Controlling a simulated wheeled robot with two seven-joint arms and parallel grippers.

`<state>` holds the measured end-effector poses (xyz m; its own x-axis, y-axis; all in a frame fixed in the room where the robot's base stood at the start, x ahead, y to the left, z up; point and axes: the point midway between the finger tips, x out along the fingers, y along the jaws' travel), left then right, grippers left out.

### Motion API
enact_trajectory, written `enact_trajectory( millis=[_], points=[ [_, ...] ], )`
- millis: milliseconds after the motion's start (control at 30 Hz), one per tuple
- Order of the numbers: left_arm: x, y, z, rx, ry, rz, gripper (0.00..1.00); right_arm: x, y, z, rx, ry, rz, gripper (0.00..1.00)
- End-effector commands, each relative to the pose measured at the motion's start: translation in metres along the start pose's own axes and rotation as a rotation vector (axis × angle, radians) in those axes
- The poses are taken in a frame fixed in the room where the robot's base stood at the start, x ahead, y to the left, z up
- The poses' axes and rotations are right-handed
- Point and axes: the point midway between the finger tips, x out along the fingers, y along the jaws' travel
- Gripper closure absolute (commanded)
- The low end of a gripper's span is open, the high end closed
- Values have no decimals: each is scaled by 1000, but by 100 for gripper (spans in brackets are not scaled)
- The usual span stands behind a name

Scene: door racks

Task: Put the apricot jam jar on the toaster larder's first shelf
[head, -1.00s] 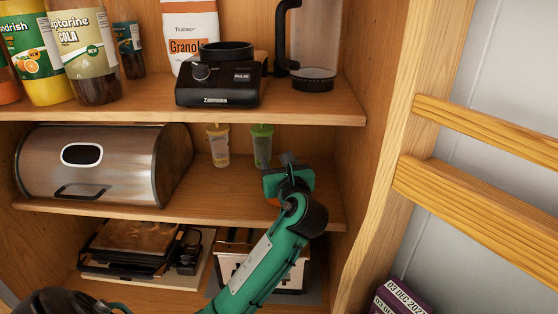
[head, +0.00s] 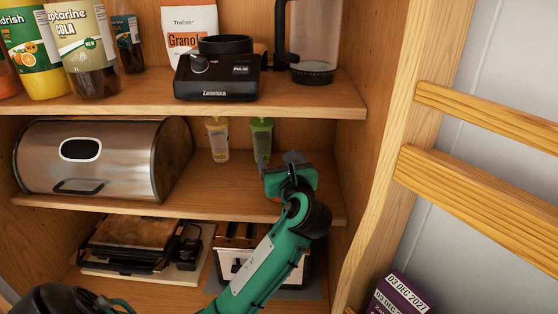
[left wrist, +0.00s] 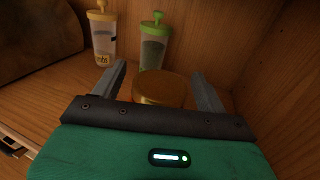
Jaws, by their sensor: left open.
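A jar with a golden lid (left wrist: 160,88) stands between the two fingers of my left gripper (left wrist: 160,78) in the left wrist view. The fingers are apart, one on each side of it, and the gripper is open. Its label is hidden, so I cannot read whether it is apricot jam. In the head view my left gripper (head: 290,172) is over the right part of the larder's middle shelf (head: 225,187) and hides the jar. A toaster (head: 232,262) is on the level below, partly behind my arm. My right gripper is not in view.
A yellow-lidded cup (head: 217,140) and a green-lidded cup (head: 261,140) stand behind the gripper. A steel bread bin (head: 120,165) fills the shelf's left. Bottles and a black blender base (head: 217,80) stand above. The larder's right wall (head: 355,160) is close to the gripper.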

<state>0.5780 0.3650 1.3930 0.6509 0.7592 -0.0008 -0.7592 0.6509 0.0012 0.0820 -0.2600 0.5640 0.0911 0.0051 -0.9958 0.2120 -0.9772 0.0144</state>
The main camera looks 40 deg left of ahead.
Motion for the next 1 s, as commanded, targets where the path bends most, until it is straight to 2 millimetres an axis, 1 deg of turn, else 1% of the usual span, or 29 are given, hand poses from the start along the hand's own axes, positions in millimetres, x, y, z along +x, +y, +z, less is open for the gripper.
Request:
enact_trajectory(
  millis=[33, 300, 400, 500, 667, 1000],
  points=[
    [-10, 0, -5, -4, -1, -3, 25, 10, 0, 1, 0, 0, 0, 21],
    [-68, 0, -5, -6, 0, -4, 25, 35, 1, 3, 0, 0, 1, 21],
    [-85, 0, -4, -5, 0, -3, 25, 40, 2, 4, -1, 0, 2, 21],
    [-97, 0, -2, -3, -1, -2, 25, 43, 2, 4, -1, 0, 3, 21],
    [-104, 0, 0, -1, -1, -1, 25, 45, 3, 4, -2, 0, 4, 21],
    [-105, 0, 0, -1, -1, 0, 25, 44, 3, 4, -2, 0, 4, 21]
  ],
)
